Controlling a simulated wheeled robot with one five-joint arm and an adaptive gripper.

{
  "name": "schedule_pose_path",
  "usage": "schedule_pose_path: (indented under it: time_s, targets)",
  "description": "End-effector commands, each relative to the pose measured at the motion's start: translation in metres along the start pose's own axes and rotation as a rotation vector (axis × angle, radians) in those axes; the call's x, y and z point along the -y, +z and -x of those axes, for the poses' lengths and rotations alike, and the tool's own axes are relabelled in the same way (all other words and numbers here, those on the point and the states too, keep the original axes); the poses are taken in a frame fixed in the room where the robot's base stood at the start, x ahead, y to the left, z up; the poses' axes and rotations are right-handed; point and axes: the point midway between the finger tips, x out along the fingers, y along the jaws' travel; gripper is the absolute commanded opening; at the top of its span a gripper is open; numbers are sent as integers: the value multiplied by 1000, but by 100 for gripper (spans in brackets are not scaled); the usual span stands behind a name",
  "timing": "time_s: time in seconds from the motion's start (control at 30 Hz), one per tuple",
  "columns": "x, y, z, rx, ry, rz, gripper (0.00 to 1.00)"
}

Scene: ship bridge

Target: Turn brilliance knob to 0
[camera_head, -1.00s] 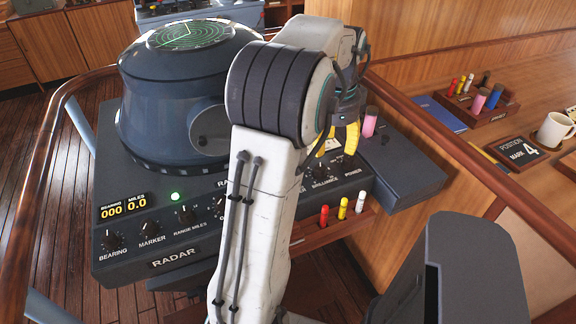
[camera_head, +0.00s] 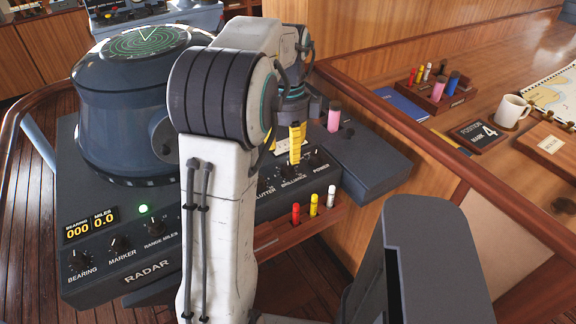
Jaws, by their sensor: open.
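The brilliance knob (camera_head: 287,171) is a small dark knob on the radar panel (camera_head: 130,262), just above its "BRILLIANCE" label near the panel's right end. Its pointer is too small to read. My gripper (camera_head: 285,153) is open, with yellow fingers pointing down just above and behind the knob. One finger shows clearly; the other is mostly hidden behind my arm. I cannot tell whether a fingertip touches the panel. My arm hides the middle of the panel.
The radar dome (camera_head: 135,105) stands left of my arm. A pink cylinder (camera_head: 334,117) stands just right of my gripper. A rack with red, yellow and white markers (camera_head: 314,205) is below the panel. A wooden rail (camera_head: 430,150) runs along the right; a mug (camera_head: 511,110) sits beyond it.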

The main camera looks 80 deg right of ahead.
Motion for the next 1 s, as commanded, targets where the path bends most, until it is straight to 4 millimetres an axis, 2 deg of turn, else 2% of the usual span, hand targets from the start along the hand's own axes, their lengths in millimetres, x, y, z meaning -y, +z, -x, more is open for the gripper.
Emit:
schedule_pose_path:
  time_s: [0.2,0.43,0.63,0.97,1.0]
  targets:
    - [-1,0,-30,-2,4,1,53]
    - [0,0,-52,-1,2,2,53]
    - [0,0,-61,0,0,3,53]
    - [0,0,-62,0,0,3,54]
    - [0,0,-62,0,0,3,50]
